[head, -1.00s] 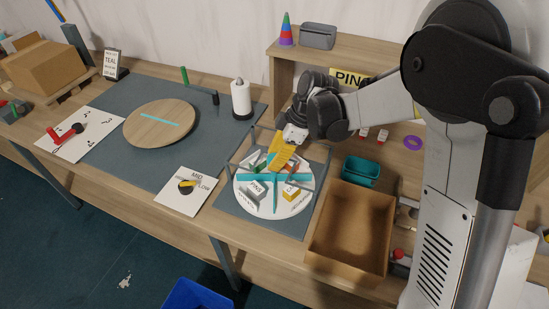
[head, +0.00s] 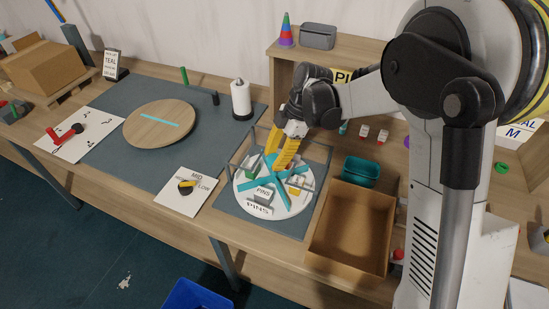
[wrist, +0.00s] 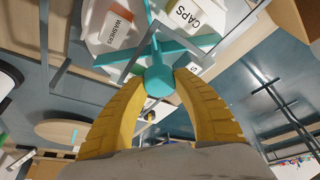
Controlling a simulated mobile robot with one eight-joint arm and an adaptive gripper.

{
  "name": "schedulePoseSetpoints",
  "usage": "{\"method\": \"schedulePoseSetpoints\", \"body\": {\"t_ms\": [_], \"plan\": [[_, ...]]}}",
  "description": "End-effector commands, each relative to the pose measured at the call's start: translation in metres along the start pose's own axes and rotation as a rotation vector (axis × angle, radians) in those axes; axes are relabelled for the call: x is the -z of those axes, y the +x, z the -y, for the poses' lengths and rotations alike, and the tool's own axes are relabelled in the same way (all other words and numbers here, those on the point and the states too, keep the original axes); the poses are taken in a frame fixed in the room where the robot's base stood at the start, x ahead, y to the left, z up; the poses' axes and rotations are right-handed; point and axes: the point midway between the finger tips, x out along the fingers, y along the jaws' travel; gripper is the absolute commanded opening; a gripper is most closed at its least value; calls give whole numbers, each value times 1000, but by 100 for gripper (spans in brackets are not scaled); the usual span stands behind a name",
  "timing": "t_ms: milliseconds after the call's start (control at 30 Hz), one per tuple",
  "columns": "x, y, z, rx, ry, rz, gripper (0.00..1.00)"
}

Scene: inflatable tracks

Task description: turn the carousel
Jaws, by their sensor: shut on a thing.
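The carousel is a white round tray (head: 242,193) with teal dividers (head: 259,182) that split it into compartments. It sits inside a grey frame. Small boxes stand in the compartments, among them a PINS box (head: 263,194); CAPS (wrist: 180,14) and WASHERS (wrist: 118,28) labels show in the wrist view. My gripper (head: 276,161) reaches over the back of the carousel from the right. In the wrist view its yellow fingers (wrist: 167,76) are shut on the teal knob (wrist: 159,82) where the dividers meet. The fingers hide part of the carousel's far side in the head view.
The grey frame (head: 318,165) stands close around the carousel. An open cardboard box (head: 345,257) and a teal bin (head: 361,171) are at its right.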

Motion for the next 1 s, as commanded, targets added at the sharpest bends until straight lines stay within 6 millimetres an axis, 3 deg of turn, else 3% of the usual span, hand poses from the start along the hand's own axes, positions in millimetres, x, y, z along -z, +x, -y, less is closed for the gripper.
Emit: {"method": "schedulePoseSetpoints", "body": {"t_ms": [533,567,600,633,1000], "plan": [[0,1,1,8,-13,0,0],[0,1,1,7,-13,0,41],[0,1,1,7,-13,0,53],[0,1,1,7,-13,0,58],[0,-5,0,5,-12,0,58]]}}
